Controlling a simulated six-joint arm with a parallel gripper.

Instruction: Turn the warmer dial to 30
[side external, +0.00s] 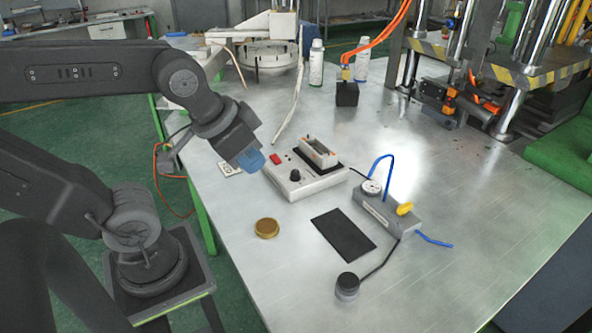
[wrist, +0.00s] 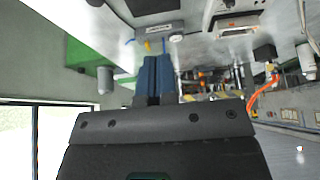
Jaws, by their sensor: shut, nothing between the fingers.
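The warmer (side external: 318,184) is a low white box on the metal table in the side view, with a raised metal holder on top. Its black dial (side external: 295,175) is on the near left part of the top, and a red switch (side external: 275,159) sits behind it. The dial's setting is too small to read. My gripper (side external: 252,161) has blue fingers and is in the air, apart from the dial and up-left of it in the picture. In the wrist view the blue fingers (wrist: 154,76) are together and empty. The warmer is partly in the wrist view (wrist: 236,24) at the top right.
A black block (side external: 346,94) with orange hoses stands behind.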

